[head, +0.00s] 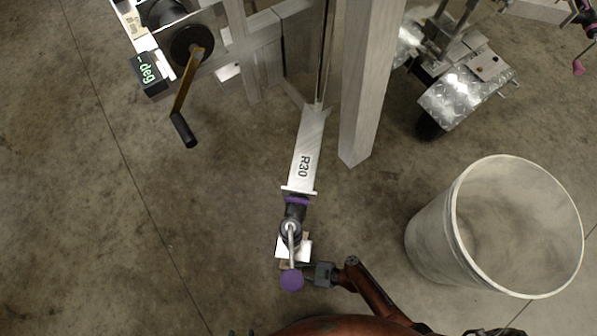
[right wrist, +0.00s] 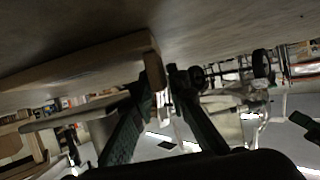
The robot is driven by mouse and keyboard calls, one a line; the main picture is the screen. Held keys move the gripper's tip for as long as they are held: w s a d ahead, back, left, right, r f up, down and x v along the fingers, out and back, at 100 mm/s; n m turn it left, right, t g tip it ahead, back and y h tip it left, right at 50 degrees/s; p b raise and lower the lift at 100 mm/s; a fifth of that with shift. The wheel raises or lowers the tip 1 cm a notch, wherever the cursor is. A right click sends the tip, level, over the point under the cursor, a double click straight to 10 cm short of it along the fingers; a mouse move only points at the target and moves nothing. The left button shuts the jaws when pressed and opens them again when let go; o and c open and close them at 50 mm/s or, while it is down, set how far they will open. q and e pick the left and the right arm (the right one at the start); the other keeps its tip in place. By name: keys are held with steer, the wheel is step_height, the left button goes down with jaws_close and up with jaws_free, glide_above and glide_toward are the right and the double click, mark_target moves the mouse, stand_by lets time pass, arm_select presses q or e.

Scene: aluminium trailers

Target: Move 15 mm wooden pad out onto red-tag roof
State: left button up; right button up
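In the right wrist view, the fingers of my right gripper (right wrist: 161,80) come close together at their tips. A wooden piece (right wrist: 100,60) reaches in from the left, and its end lies at the gap between the fingertips. I cannot tell whether they press on it or whether it is the 15 mm pad. In the head view only small dark tips show at the bottom edge, apparently my left gripper (head: 242,332) at left and my right gripper at right (head: 493,332); their opening is not visible. I cannot make out a red-tag roof.
A metal bar marked R30 (head: 307,150) runs from the trailer frame (head: 366,80) to a purple-ended fitting (head: 292,280). A crank handle (head: 184,130) and "-- deg" display (head: 148,74) stand upper left. A white bin (head: 435,245) stands right. Concrete floor at left is clear.

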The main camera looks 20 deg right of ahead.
steer(key=shift+w+a+f, duration=0.1)
steer(key=shift+w+a, duration=0.05)
steer(key=shift+a, duration=0.15)
steer(key=shift+c, duration=0.2)
jaws_close()
